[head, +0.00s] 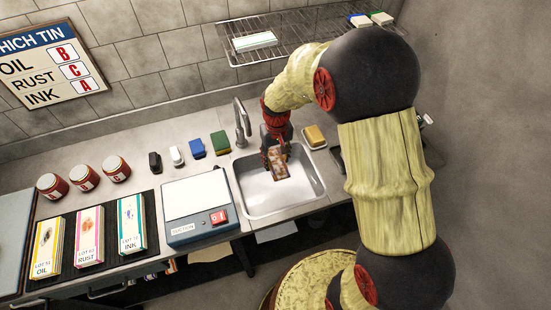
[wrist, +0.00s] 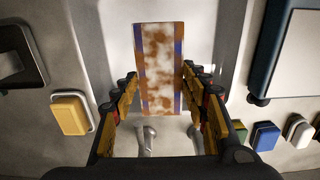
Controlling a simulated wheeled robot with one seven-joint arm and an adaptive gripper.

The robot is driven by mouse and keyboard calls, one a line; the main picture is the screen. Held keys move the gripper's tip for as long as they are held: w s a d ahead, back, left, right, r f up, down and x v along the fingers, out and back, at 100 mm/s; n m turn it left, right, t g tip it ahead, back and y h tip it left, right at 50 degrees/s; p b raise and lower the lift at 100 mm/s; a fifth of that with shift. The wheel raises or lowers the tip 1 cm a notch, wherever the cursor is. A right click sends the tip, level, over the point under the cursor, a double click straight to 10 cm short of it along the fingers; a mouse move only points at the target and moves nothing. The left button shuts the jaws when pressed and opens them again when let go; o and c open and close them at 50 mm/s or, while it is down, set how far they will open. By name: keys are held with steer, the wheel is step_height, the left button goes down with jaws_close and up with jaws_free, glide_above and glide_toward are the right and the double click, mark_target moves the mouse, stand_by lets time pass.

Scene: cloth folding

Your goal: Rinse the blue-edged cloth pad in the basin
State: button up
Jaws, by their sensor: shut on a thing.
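My gripper (head: 274,146) reaches down over the basin (head: 252,203) from the far side of its rim. It is shut on the cloth pad (wrist: 158,50), a white pad with blue long edges and large brown stains. In the wrist view the two fingers (wrist: 158,80) stand at either side of the pad's lower part. In the head view the stained pad (head: 277,170) hangs over the basin, tilted. I cannot tell whether it touches the basin floor, and no water is visible. The faucet (head: 242,122) rises behind the basin's left corner.
Several brushes and sponges line the back, including a green sponge (head: 220,143). A yellow block (head: 315,136) sits at right. Three jars (head: 84,178) and labelled stacks (head: 90,235) are at left. A wire shelf (head: 290,40) hangs above.

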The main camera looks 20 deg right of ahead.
mark_target(277, 163)
steer(key=shift+s+f+b, duration=0.25)
steer(key=shift+f+b, duration=0.8)
steer(key=shift+f, duration=0.2)
steer(key=shift+f+b, duration=5)
steer(key=shift+f, duration=1.7)
steer(key=shift+r+p, duration=4.8)
steer(key=shift+r, duration=1.55)
